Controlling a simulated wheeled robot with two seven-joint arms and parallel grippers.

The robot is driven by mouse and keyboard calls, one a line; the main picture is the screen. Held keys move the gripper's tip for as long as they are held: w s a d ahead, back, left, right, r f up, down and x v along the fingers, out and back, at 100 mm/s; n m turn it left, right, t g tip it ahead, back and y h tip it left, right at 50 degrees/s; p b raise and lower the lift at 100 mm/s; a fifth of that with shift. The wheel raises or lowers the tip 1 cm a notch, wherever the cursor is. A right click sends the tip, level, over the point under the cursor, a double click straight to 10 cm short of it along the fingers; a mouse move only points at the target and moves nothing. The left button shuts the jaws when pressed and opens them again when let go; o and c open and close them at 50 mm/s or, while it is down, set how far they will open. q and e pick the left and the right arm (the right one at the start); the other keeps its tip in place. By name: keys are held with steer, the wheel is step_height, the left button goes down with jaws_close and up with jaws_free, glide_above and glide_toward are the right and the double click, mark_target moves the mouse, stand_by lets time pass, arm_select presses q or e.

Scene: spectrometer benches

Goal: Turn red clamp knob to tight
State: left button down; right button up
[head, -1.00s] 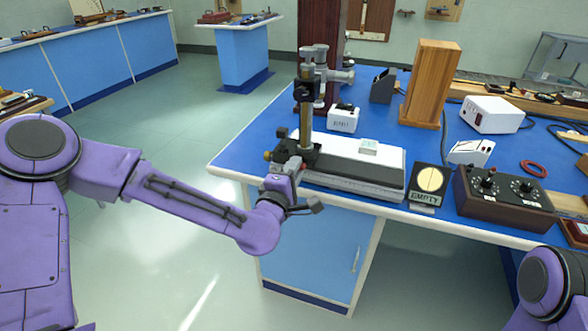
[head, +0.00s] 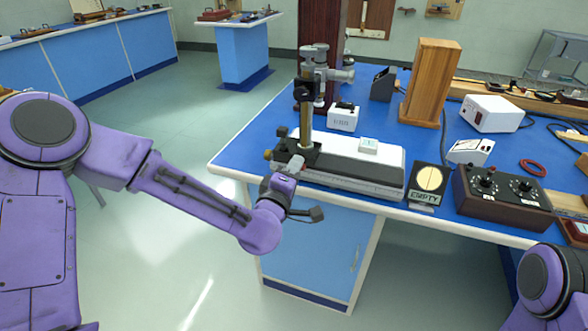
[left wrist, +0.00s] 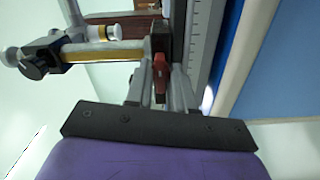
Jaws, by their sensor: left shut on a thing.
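The red clamp knob (left wrist: 160,76) shows in the left wrist view, between the two grey fingers of my left gripper (left wrist: 161,88). The gripper is shut on it. In the head view my left gripper (head: 292,166) reaches the left front end of the instrument, by the foot of the brass column (head: 306,118), and the red knob is hidden there. The instrument's long base (head: 350,176) lies along the bench's front edge, with a graduated scale (left wrist: 203,45) seen in the left wrist view. My right gripper is out of view.
A tall wooden block (head: 430,85) and white boxes stand behind. The blue bench top (head: 250,150) is clear at the left.

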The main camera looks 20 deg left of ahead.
arm_select(q)
steer(key=c, duration=1)
jaws_free()
steer(key=shift+o, duration=0.2)
steer(key=s+p, duration=0.6)
steer(key=s, duration=0.4)
steer(key=shift+s+a+p, duration=0.15)
steer(key=shift+s+p, duration=0.1)
steer(key=shift+p, duration=0.05)
